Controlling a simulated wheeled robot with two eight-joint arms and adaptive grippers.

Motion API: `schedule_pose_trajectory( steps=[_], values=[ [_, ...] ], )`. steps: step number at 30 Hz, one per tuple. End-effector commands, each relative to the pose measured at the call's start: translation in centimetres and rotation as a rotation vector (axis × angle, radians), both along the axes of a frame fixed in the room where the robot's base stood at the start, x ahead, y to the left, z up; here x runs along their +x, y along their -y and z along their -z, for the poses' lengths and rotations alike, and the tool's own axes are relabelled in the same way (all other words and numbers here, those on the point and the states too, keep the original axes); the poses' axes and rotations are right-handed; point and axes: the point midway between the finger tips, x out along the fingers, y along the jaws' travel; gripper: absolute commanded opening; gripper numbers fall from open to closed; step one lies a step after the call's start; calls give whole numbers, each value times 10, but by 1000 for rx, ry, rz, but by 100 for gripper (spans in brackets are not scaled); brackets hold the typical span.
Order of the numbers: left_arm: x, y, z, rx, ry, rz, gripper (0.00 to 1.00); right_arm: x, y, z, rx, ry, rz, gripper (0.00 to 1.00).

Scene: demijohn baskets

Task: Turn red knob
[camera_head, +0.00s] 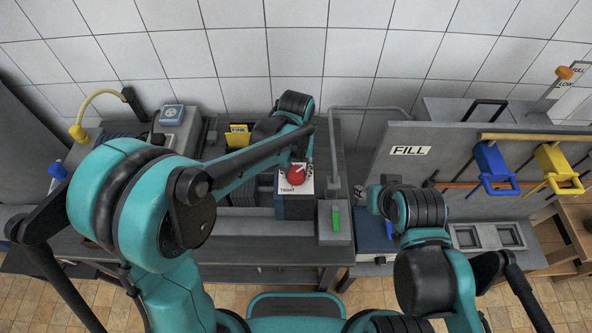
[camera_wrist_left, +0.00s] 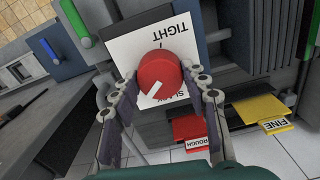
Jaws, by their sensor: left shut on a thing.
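The red knob (camera_head: 296,174) is on a white card (camera_head: 285,189) on a grey box at the middle of the bench. In the left wrist view the knob (camera_wrist_left: 160,72) sits between the two fingers of my left gripper (camera_wrist_left: 164,82), which is shut on it. The white mark on the knob points toward the lower left there, on the side of the partly covered word "SLACK" and away from "TIGHT". In the head view my left forearm and wrist hide much of that gripper. My right gripper's fingers cannot be made out at the right arm's end.
A grey box with a green lever (camera_head: 335,219) stands just right of the knob box. A yellow "FINE" tab (camera_head: 238,136) is behind to the left. A "FILL" panel (camera_head: 408,151) with blue (camera_head: 492,162) and yellow handles stands at the right, near my right arm.

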Motion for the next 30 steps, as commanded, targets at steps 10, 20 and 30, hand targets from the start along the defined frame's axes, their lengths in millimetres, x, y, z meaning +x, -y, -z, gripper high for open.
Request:
schedule_pose_trajectory(
  steps=[10, 20, 30],
  values=[
    [1, 0, 0, 0, 2, -328, 16, 0, 0, 3, 0, 0, 0, 40],
    [1, 0, 0, 0, 3, -625, 16, 0, 0, 5, 0, 0, 0, 40],
    [1, 0, -1, -1, 3, -830, 16, 0, 0, 6, 0, 0, 0, 40]
  ],
)
